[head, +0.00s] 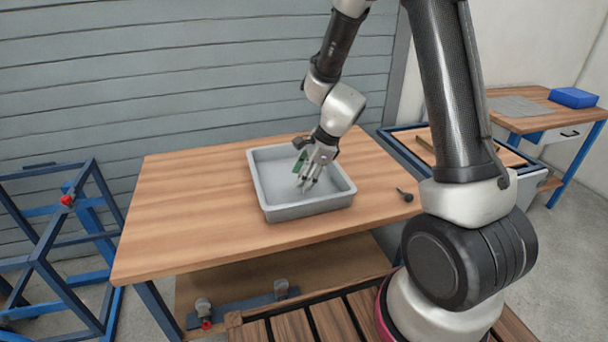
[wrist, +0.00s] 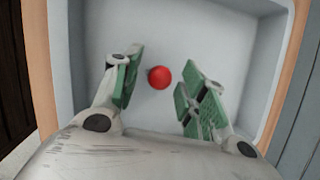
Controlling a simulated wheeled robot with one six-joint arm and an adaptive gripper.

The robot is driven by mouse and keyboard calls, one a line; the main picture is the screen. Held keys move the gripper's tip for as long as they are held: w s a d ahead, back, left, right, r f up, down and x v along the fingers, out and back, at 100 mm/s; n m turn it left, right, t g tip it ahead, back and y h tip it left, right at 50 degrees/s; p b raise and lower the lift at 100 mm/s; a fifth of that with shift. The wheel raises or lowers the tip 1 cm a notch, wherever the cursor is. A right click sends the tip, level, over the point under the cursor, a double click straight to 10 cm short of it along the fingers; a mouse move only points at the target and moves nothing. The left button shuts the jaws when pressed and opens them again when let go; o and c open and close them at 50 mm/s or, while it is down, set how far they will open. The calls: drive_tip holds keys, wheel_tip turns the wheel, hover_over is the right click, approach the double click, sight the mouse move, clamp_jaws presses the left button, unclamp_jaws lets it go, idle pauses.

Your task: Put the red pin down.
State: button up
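The red pin (wrist: 159,77) shows in the wrist view as a round red top over the floor of the grey tray (wrist: 215,22). It lies between the two green-padded fingers of my gripper (wrist: 157,90), with a visible gap on each side. My gripper is open. In the head view my gripper (head: 308,184) reaches down into the tray (head: 308,212), which stands on the wooden table (head: 190,205). The red pin cannot be made out in the head view. How its lower part stands is hidden from above.
A small dark part (head: 405,195) lies on the table right of the tray. The table's left side is clear. A blue frame (head: 95,245) stands at the left. A second table (head: 530,118) with a blue box (head: 573,97) is at the back right.

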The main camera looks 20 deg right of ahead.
drive_tip(key=s+d+r+n, duration=0.3)
drive_tip(key=s+r, duration=0.1)
drive_tip(key=r, duration=0.3)
drive_tip(key=s+d+r+n+h, duration=0.1)
drive_tip(key=s+d+r+n, duration=0.3)
drive_tip(key=r, duration=0.3)
drive_tip(key=s+d+r+n, duration=0.2)
drive_tip(key=s+r+n, duration=0.1)
drive_tip(key=s+r, duration=0.25)
drive_tip(key=s+d+r+n+h, duration=0.1)
drive_tip(key=s+d+r+n, duration=0.1)
drive_tip(key=s+n, duration=0.3)
drive_tip(key=s+d+r+n+t+h, duration=0.1)
drive_tip(key=s+d+r+n+h, duration=0.1)
drive_tip(key=s, duration=0.4)
drive_tip(key=d+n, duration=0.1)
drive_tip(key=n, duration=0.1)
drive_tip(key=shift+s+d+r+n, duration=0.35)
drive_tip(key=shift+s+n, duration=0.05)
